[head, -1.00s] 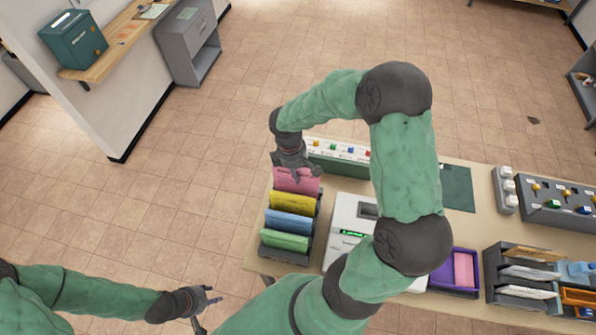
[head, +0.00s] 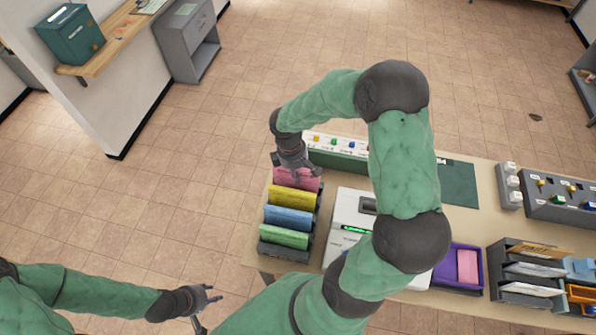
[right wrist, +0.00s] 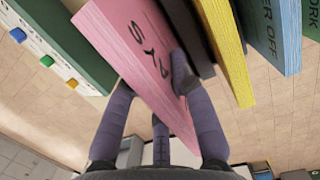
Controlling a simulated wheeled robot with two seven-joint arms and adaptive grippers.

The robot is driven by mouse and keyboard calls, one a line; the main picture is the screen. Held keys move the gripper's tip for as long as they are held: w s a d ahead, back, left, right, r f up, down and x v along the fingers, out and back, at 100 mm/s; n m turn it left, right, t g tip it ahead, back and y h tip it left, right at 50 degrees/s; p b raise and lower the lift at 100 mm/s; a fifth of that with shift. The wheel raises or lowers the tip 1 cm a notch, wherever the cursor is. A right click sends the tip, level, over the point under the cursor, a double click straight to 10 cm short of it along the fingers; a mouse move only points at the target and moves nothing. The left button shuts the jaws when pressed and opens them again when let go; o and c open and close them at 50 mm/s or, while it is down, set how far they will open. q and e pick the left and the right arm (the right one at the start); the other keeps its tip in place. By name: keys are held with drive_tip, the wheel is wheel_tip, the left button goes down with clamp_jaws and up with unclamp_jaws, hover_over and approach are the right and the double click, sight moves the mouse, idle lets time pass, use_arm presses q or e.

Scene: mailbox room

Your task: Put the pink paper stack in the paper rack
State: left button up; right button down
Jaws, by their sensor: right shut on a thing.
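The pink paper stack (head: 298,179) is at the far end of the dark paper rack (head: 284,252), in line with the yellow, blue and green stacks. My right gripper (head: 294,170) is over its top edge. In the right wrist view, the pink stack (right wrist: 140,60) carries dark lettering and lies tilted between the fingers of my right gripper (right wrist: 160,85), which is shut on it. One fingertip presses its lettered face. Its lower edge and seat in the rack are hidden. My left gripper (head: 207,297) is open and empty, low on the left, away from the table.
The yellow stack (head: 291,197), blue stack (head: 288,218) and green stack (head: 284,237) stand close together. A white machine (head: 345,210) is right of the rack. A purple tray (head: 482,272) holds a pink item. A green board with coloured knobs (head: 335,158) is close beyond the rack.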

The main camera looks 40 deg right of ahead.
drive_tip(key=shift+f+b, duration=0.45)
drive_tip(key=shift+f, duration=0.3)
drive_tip(key=c, duration=1)
unclamp_jaws()
drive_tip(key=shift+r+p, duration=2.65)
drive_tip(key=shift+r, duration=0.95)
drive_tip(key=shift+f, duration=0.1)
